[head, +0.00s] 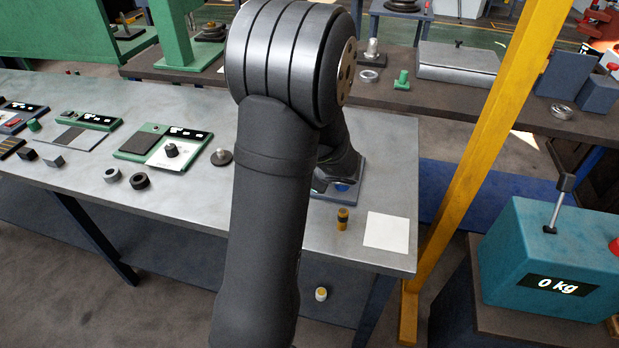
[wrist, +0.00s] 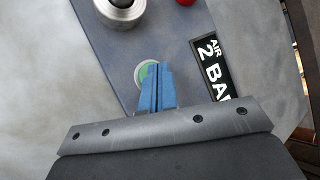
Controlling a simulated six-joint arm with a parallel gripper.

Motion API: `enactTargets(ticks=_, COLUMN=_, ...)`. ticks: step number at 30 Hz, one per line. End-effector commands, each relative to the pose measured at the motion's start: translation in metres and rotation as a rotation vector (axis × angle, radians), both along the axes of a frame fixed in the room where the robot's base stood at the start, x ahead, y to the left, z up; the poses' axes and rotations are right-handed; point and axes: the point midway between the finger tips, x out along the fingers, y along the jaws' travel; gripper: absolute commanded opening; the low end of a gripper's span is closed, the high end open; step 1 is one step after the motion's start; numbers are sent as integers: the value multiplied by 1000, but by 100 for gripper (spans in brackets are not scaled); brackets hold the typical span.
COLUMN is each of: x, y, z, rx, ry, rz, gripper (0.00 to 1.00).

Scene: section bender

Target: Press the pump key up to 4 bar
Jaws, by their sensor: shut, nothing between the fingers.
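In the wrist view my gripper (wrist: 159,70) is shut, its two blue fingers together. The fingertips are over a round green key with a pale rim (wrist: 142,72), and hide part of it. Whether the tips touch the key cannot be told. The key sits on a blue-grey panel (wrist: 105,50). Beside it, a black display (wrist: 212,65) reads "AIR 2 BA", its last letter cut off. In the head view my arm hides most of this panel (head: 350,199); a small blue spot beneath the wrist may be the fingertips.
In the wrist view a silver knob with a dark centre (wrist: 121,8) and a red button (wrist: 187,1) sit farther up the panel. In the head view an amber-and-black cylinder (head: 342,219) and a white sheet (head: 386,231) lie close by. A yellow post (head: 485,150) stands right of the table.

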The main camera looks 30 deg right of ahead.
Motion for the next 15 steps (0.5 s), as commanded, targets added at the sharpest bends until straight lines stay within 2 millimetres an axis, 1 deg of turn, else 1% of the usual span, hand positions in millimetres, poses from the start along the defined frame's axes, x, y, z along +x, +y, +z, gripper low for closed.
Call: enactTargets(ticks=15, x=0, y=0, z=-6, rx=1, ry=1, rz=1, gripper=0)
